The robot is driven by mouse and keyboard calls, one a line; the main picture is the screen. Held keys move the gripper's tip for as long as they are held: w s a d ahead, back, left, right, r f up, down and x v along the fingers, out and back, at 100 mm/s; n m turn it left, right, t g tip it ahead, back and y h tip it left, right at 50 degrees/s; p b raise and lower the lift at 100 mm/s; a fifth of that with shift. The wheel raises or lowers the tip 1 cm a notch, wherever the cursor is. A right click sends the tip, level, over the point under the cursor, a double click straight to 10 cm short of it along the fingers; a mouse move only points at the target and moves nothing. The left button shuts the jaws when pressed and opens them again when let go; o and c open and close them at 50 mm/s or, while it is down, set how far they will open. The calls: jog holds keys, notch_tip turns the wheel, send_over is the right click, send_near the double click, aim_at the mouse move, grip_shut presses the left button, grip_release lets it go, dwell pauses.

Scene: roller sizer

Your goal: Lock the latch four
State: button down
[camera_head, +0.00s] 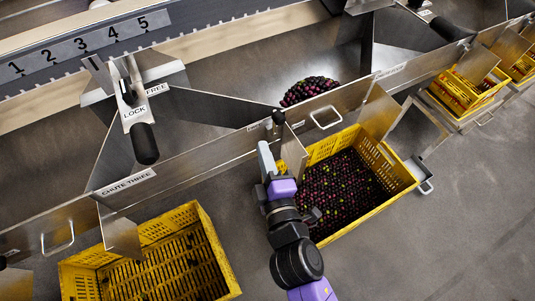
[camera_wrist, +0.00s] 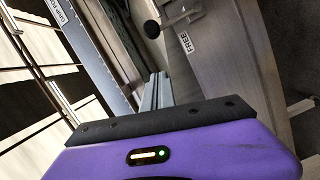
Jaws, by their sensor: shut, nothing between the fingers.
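My gripper (camera_head: 264,147) is shut and empty in front of the steel chute front, above the inner edge of the berry-filled crate. Its grey fingers (camera_wrist: 157,88) are together in the wrist view. A black knob (camera_head: 278,117) stands just above and right of the fingertips, apart from them as far as I can tell. The wrist view shows a black knob (camera_wrist: 152,29) ahead of the fingers, beside a plate marked FREE (camera_wrist: 187,42). I cannot read which number this latch bears. Another latch (camera_head: 132,95), with LOCK and FREE marks and a black handle, stands above the chute three label (camera_head: 128,183).
A yellow crate full of dark berries (camera_head: 405,178) stands right of my arm. A yellow crate (camera_head: 222,262) stands at lower left. Berries (camera_head: 308,90) lie behind the steel front. Another black-handled latch (camera_head: 449,29) is at upper right. Grey floor (camera_head: 460,230) is clear at right.

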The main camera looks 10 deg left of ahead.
jog(key=w+f+p, duration=0.1)
jog(key=w+p, duration=0.1)
jog(key=w, duration=0.6)
jog(key=shift+d+f, duration=0.2)
jog(key=shift+d, duration=0.25)
jog(key=shift+w, duration=0.2)
